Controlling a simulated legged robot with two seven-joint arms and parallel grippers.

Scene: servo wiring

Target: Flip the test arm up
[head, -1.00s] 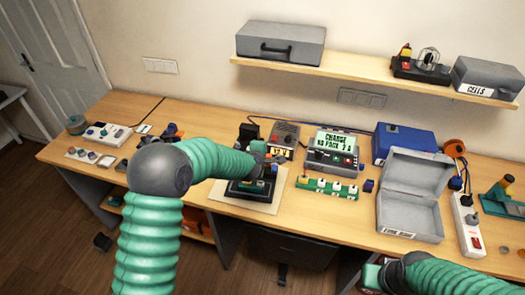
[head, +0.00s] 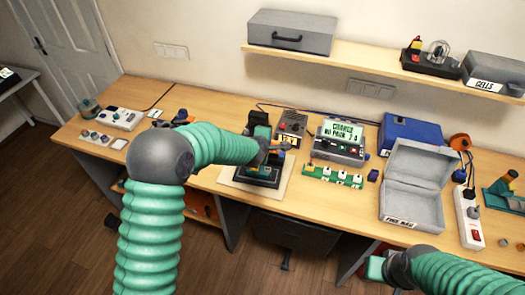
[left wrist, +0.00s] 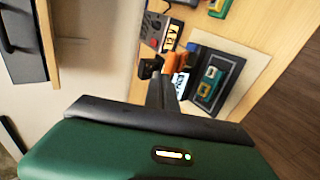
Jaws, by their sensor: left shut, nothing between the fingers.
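The test stand (head: 262,177) is a black fixture on a pale mat (head: 228,178) at the bench's middle. A dark upright part with a green top (head: 259,120) rises at its back; I cannot tell whether this is the test arm. My left gripper (head: 282,147) is shut and empty, just above the stand, beside orange parts. The left wrist view shows the stand's dark base (left wrist: 217,78), an orange part (left wrist: 178,60) and a white label close to the dark fingers (left wrist: 160,92). My right gripper (head: 376,269) is low at the front; its fingertips are hidden.
Right of the stand are a power supply (head: 292,122), a charger with a lit screen (head: 340,137), a green strip (head: 332,177) and an open grey box (head: 412,203). A shelf (head: 350,72) hangs above. Small parts lie at the left.

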